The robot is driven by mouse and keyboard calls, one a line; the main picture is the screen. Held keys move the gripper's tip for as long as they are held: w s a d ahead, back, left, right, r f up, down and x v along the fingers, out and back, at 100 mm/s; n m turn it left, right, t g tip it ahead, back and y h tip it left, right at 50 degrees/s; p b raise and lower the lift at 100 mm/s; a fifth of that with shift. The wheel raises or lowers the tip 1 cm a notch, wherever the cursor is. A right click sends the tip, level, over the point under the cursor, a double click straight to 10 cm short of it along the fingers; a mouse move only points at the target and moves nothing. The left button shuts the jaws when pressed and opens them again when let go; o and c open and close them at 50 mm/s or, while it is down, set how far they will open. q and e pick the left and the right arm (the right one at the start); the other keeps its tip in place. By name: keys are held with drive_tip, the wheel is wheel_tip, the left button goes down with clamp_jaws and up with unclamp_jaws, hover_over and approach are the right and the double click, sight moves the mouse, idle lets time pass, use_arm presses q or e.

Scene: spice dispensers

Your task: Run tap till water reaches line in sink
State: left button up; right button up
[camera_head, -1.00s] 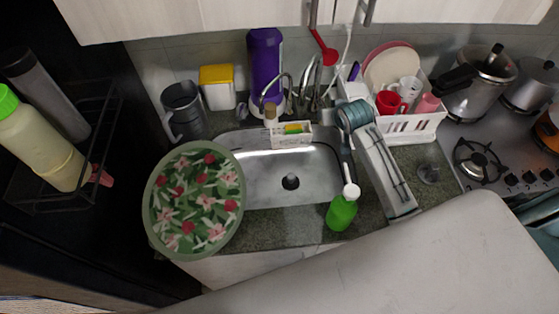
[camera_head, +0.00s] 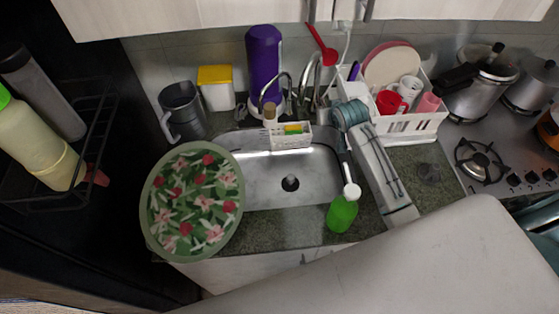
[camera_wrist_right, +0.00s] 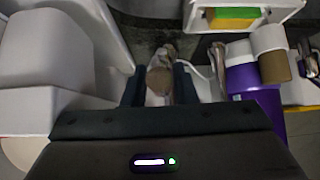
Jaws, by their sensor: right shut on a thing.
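The chrome tap (camera_head: 314,78) stands behind the steel sink (camera_head: 258,180), its curved spout beside a purple bottle. The basin looks bare, with its dark drain (camera_head: 290,183) in view. I see no water and no fill line. My right arm reaches in from the lower right to the back of the sink; its gripper tips are hard to make out in the head view. In the right wrist view, my right gripper (camera_wrist_right: 159,82) is shut on a rounded, brownish metallic part (camera_wrist_right: 160,78), apparently of the tap. My left gripper is not in view.
A white sponge caddy (camera_head: 284,141) sits at the sink's back edge. A green soap bottle (camera_head: 342,213) stands at the front right, near my arm. A floral round tray (camera_head: 193,203) is on the left. A white dish rack (camera_head: 398,126) is close on the right.

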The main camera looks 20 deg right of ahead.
drive_tip(key=shift+w+r+p, duration=0.2)
drive_tip(key=shift+r+p, duration=0.35)
drive_tip(key=shift+w+r+p, duration=0.15)
drive_tip(key=shift+r+p, duration=0.35)
drive_tip(key=shift+p, duration=0.05)
drive_tip(key=shift+r, duration=0.1)
drive_tip(key=shift+w+d+r, duration=0.15)
drive_tip(key=shift+w+r, duration=0.25)
drive_tip(key=shift+r, duration=0.4)
drive_tip(key=shift+s+f, duration=0.1)
drive_tip(key=shift+f, duration=0.05)
idle(5.8)
